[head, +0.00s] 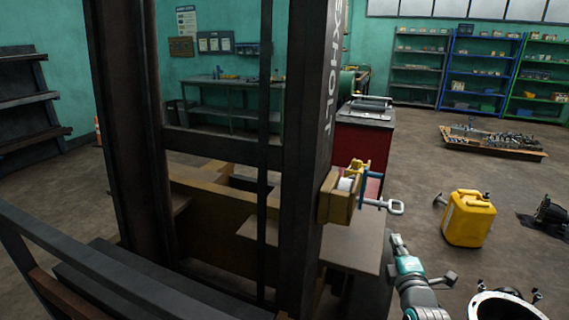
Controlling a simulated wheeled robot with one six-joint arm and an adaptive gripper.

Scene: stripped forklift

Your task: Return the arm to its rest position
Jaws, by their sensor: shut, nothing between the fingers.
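My arm (417,290) rises from the bottom edge, right of centre, grey with a teal band. Its upper end narrows to a slim, light tip, which I take to be my gripper (397,243). It is shut and empty. The tip is over the floor, right of the forklift's flat plate and below the grey-handled lever (392,206). It looks apart from both, though depth is hard to judge. The finger detail is too small to make out.
The dark forklift mast (305,180) fills the centre and left. A yellow jerrycan (469,219) stands on the floor at right. A red cabinet (362,150) is behind the mast. A pallet of parts (492,142) lies farther back. Open floor lies between the jerrycan and pallet.

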